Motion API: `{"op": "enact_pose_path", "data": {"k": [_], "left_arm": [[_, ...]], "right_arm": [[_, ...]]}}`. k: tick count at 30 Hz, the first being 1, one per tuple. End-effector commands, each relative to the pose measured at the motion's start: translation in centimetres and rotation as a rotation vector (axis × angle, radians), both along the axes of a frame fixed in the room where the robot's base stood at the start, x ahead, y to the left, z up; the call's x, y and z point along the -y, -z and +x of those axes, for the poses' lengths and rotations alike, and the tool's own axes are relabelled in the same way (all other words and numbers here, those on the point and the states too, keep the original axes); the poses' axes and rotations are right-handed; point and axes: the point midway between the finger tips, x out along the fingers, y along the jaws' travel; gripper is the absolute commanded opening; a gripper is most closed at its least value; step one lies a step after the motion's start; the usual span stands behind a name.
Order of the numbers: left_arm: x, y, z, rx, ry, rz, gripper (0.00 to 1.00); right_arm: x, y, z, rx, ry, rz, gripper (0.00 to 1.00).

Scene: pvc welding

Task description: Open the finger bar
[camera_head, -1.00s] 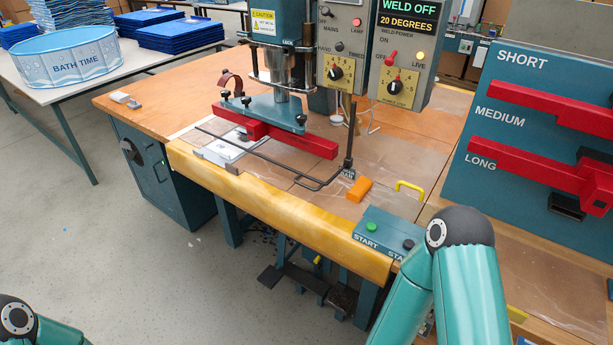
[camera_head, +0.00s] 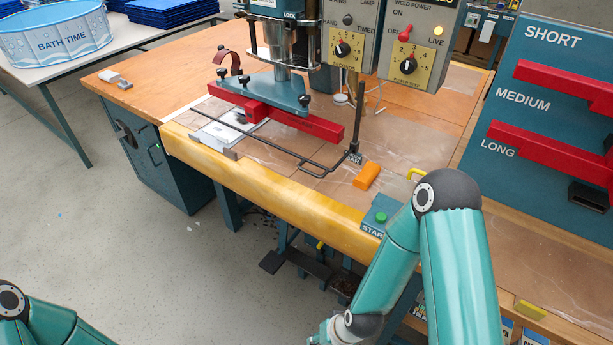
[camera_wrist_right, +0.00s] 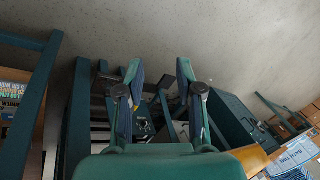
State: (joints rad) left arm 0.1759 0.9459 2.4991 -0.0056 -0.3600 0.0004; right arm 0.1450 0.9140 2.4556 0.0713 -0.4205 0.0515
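The finger bar (camera_head: 262,145) is a thin black rod frame lying low across the welding table, in front of the red bar (camera_head: 323,126) under the press. It joins an upright black post (camera_head: 358,125) at its right end, beside an orange block (camera_head: 367,175). In the right wrist view my right gripper (camera_wrist_right: 160,75) is open and empty, its two fingers apart, facing the floor and dark table-frame parts.
The yellow padded table edge (camera_head: 260,185) lies between my right arm and the finger bar. The green start button (camera_head: 380,217) is close to my right arm. A teal rack (camera_head: 540,110) with red bars stands at right. Open floor (camera_head: 110,230) lies at left.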

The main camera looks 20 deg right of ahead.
Motion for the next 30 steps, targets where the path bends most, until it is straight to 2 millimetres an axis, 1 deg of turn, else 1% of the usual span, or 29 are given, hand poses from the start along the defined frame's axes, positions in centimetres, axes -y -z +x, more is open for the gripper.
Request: {"op": "enact_pose_path", "data": {"k": [1, 2, 3, 5, 6, 7, 8, 9, 10, 11, 12, 15, 18, 21, 23, 26, 30], "left_arm": [[0.0, 2.0, 0.0, 0.000, -0.001, 0.000, 0.40], [0.0, 2.8, 0.0, 0.000, -0.001, 0.000, 0.40], [0.0, 4.0, 0.0, 0.000, -0.001, 0.000, 0.40], [0.0, 6.0, 0.0, -0.001, -0.001, 0.000, 0.40], [0.0, 7.4, 0.0, -0.001, -0.001, 0.000, 0.40], [0.0, 8.4, 0.0, -0.001, -0.001, 0.000, 0.40], [0.0, 9.3, 0.0, -0.001, -0.001, 0.000, 0.40], [0.0, 10.5, 0.0, -0.001, -0.001, 0.000, 0.40], [0.0, 11.3, 0.0, -0.001, -0.001, 0.000, 0.40], [0.0, 12.0, 0.0, -0.001, -0.001, 0.000, 0.40], [0.0, 12.8, 0.0, -0.001, -0.001, 0.000, 0.40], [0.0, 14.2, 0.0, -0.001, -0.001, 0.000, 0.40], [0.0, 14.7, 0.0, 0.000, -0.001, 0.000, 0.40], [0.0, 14.5, 0.0, 0.000, -0.001, 0.000, 0.40], [0.0, 14.4, 0.0, 0.000, -0.001, 0.000, 0.40], [0.0, 14.3, 0.0, 0.000, 0.000, 0.000, 0.40], [0.0, 14.1, 0.0, 0.000, -0.001, 0.000, 0.40]], "right_arm": [[0.7, 1.0, 3.4, 0.076, 0.095, -0.017, 0.36], [0.8, 0.9, 5.7, 0.128, 0.167, -0.025, 0.36], [1.0, 0.6, 9.0, 0.209, 0.275, -0.028, 0.36], [1.2, -1.0, 14.4, 0.354, 0.468, -0.009, 0.36], [1.2, -2.7, 17.8, 0.458, 0.608, 0.022, 0.36], [1.3, -4.3, 20.0, 0.536, 0.713, 0.056, 0.36], [1.3, -6.0, 21.9, 0.609, 0.816, 0.096, 0.36], [1.3, -8.5, 23.8, 0.699, 0.947, 0.159, 0.36], [1.4, -10.3, 24.9, 0.759, 1.041, 0.211, 0.36], [1.4, -12.0, 25.7, 0.814, 1.129, 0.264, 0.36], [1.5, -14.2, 26.3, 0.876, 1.235, 0.333, 0.36], [1.7, -18.2, 26.5, 0.978, 1.440, 0.480, 0.36], [1.9, -20.4, 26.3, 1.026, 1.554, 0.566, 0.36], [2.4, -21.1, 26.6, 1.040, 1.595, 0.592, 0.36], [2.7, -21.1, 27.1, 1.039, 1.598, 0.591, 0.36], [3.5, -20.7, 28.3, 1.040, 1.598, 0.588, 0.36], [4.9, -20.1, 30.7, 1.039, 1.596, 0.585, 0.36]]}}
